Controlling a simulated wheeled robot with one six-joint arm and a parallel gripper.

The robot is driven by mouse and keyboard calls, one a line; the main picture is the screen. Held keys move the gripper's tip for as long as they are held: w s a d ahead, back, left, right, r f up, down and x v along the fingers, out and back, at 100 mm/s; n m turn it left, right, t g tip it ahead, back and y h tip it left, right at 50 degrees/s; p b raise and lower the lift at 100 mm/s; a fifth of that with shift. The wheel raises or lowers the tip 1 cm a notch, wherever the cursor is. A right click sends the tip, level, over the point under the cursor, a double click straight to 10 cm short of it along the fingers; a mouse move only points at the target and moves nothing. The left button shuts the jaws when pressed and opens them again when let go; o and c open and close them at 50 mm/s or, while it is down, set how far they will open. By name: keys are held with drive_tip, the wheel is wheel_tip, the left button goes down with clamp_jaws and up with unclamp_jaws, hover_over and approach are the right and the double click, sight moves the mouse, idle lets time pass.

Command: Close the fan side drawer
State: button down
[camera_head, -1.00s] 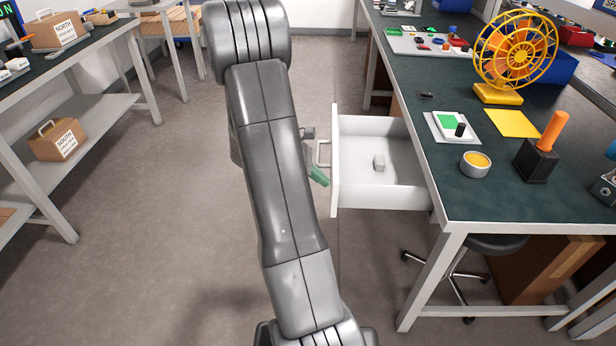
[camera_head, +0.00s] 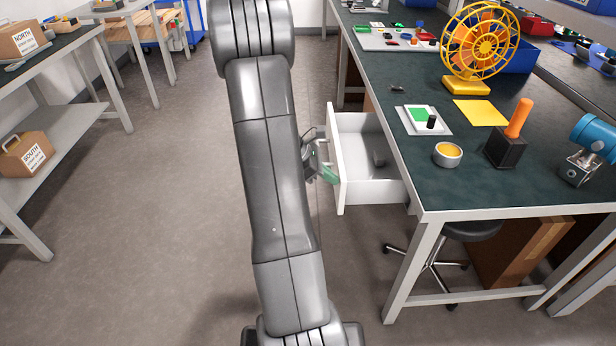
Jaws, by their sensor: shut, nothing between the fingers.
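The white drawer (camera_head: 370,191) under the right workbench stands partly open and sticks out to the left. The yellow fan (camera_head: 480,45) stands on the bench above. My gripper (camera_head: 328,174) is at the drawer's front panel, beside its handle (camera_head: 325,150); green shows on its fingertips. It is shut and holds nothing. My arm hides part of the gripper, and I cannot tell whether the fingers touch the panel.
The dark green workbench (camera_head: 465,190) carries a yellow mat (camera_head: 481,113), a cup (camera_head: 447,154) and an orange-handled tool in a black holder (camera_head: 507,148). A stool (camera_head: 470,230) stands under it. Shelves with boxes (camera_head: 25,155) are at left. The floor between is clear.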

drive_tip(key=d, duration=1.5)
drive_tip(key=shift+d+b, duration=0.2)
drive_tip(key=shift+b, duration=0.1)
